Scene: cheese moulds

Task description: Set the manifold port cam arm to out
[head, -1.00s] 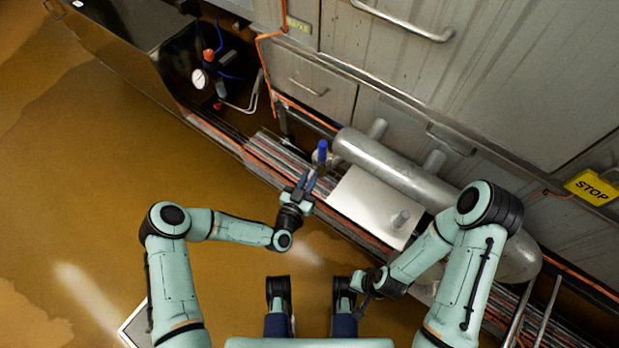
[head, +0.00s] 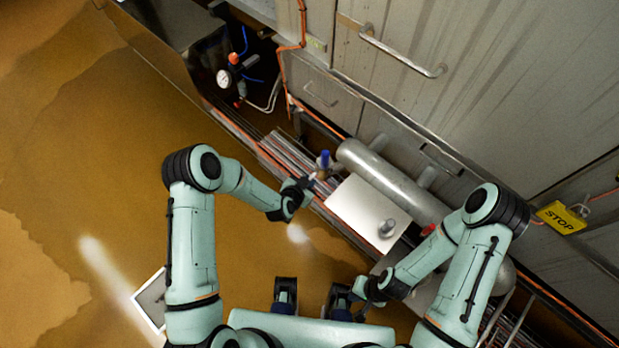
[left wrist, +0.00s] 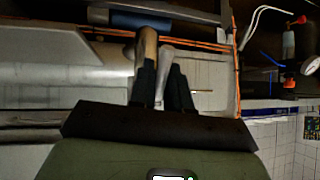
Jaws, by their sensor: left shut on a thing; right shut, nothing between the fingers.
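The manifold is a long grey cylinder (head: 385,178) along the lower wall, with short stubs on its side. At its near left end is a port fitting with a blue part (head: 324,159); a blue cylinder (left wrist: 140,20) also shows in the left wrist view. My left gripper (head: 307,183) is at this port, just below the blue part. In the left wrist view its dark fingers are shut on a slim grey metal arm (left wrist: 164,72), seemingly the port cam arm. A tan bar (left wrist: 148,48) stands beside it. My right gripper (head: 362,287) is shut and empty, low and away from the manifold.
A pale box (head: 362,207) with a round stub lies right beside the port. A gauge (head: 223,79) with blue tubes hangs at upper left. A yellow STOP sign (head: 562,217) is at right. Pipes run along the wall's foot.

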